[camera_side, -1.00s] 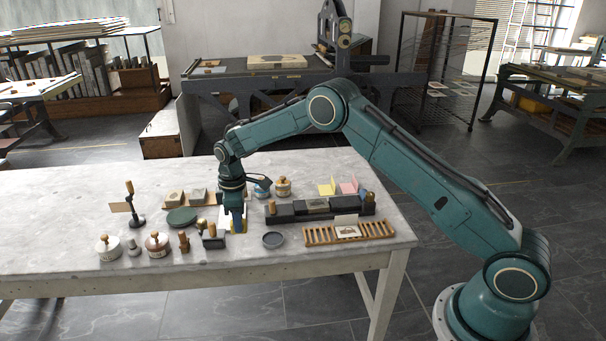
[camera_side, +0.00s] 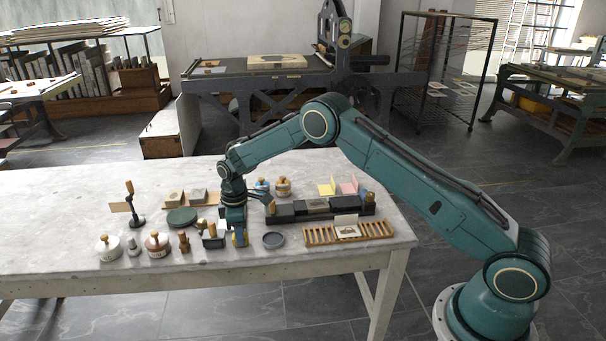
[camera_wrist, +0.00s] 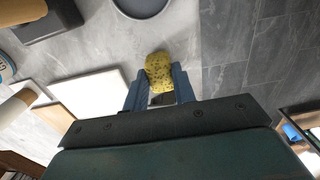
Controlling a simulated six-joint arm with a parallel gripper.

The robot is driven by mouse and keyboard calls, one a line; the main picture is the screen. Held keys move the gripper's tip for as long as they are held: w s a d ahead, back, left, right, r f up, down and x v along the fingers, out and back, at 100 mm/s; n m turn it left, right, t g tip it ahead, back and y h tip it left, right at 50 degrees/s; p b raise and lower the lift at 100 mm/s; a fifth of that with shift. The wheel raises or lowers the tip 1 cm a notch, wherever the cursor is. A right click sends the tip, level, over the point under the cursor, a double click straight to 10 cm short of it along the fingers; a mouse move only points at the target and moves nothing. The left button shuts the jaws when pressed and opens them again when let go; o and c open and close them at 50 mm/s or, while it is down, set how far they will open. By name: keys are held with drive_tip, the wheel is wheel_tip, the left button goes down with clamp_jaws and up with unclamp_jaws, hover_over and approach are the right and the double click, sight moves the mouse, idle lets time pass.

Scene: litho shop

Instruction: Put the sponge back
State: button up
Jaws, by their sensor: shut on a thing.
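The sponge (camera_wrist: 158,70) is yellow with dark specks. My gripper (camera_wrist: 157,82) is shut on it in the wrist view, with a blue finger on each side and its far end sticking out past them. In the side view my gripper (camera_side: 239,239) points down near the front edge of the table, and a bit of yellow sponge shows at its fingers. I cannot tell whether the sponge touches the table. A round dark shallow dish (camera_side: 273,240) lies just right of my gripper. It also shows at the top of the wrist view (camera_wrist: 141,5).
A dark block with a knob (camera_side: 214,240) stands close left of my gripper. A wooden slatted rack (camera_side: 318,236) and a long dark holder with blocks (camera_side: 285,216) are to the right. A white slab (camera_wrist: 90,97) lies beside my gripper. The table's front strip (camera_side: 200,272) is bare.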

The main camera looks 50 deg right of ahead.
drive_tip(key=shift+f, duration=0.15)
drive_tip(key=o, duration=0.9)
drive_tip(key=shift+r, duration=6.15)
drive_tip(key=shift+r, duration=0.1)
